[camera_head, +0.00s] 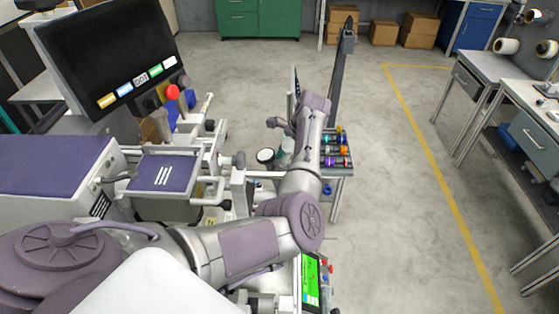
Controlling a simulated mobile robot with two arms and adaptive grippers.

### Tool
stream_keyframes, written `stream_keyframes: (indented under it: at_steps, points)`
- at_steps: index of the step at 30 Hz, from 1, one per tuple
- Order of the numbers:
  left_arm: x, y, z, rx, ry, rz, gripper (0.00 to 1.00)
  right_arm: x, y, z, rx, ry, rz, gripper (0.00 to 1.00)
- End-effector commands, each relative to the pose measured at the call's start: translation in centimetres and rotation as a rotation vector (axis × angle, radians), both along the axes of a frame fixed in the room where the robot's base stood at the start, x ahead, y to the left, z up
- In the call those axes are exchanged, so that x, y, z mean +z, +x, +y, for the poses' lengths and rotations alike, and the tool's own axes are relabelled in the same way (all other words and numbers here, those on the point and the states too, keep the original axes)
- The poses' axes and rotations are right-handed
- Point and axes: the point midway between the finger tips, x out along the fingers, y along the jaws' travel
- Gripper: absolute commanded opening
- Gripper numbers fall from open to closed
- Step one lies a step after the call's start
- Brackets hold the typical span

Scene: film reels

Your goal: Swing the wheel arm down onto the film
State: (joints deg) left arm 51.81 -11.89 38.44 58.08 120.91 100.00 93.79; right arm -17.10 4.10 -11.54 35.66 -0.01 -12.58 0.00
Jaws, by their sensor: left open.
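My left arm reaches in from the lower left, across the front of the machine. My left gripper (279,124) is small and partly hidden by its own wrist; it is open, beside the machine's right end. A white roll with a dark round face (265,156) sits just below it in the picture. The machine (205,165) has several shafts and dark-ended rollers, among them a roller (238,159) left of that roll. I cannot tell which part is the wheel arm, and the film is not clearly visible. My right gripper is not in view.
A black monitor (108,50) and a red button (172,92) stand at the machine's upper left. A rack of coloured spools (336,150) and a dark upright post (343,65) are close to my wrist. A green screen (311,281) is below my arm. Open floor lies right.

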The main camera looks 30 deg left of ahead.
Motion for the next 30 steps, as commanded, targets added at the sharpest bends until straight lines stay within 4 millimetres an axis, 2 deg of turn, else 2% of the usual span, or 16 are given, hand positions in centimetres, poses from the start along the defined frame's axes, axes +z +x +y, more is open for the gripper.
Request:
stream_keyframes:
  at_steps: [3,12,13,23,30]
  points:
    - [0.0,0.0,0.0,0.000,0.000,0.000,0.52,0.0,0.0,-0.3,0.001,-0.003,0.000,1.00]
    - [0.0,0.0,0.0,0.000,0.000,0.000,0.02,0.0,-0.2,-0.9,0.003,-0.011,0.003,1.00]
    - [0.0,0.0,0.0,0.000,0.000,0.000,0.00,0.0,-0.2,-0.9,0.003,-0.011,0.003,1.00]
    - [0.0,0.0,0.2,0.002,-0.017,-0.011,0.00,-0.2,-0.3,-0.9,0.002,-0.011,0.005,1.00]
    - [-0.5,-1.2,2.2,0.008,-0.190,-0.125,0.00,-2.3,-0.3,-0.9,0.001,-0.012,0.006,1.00]
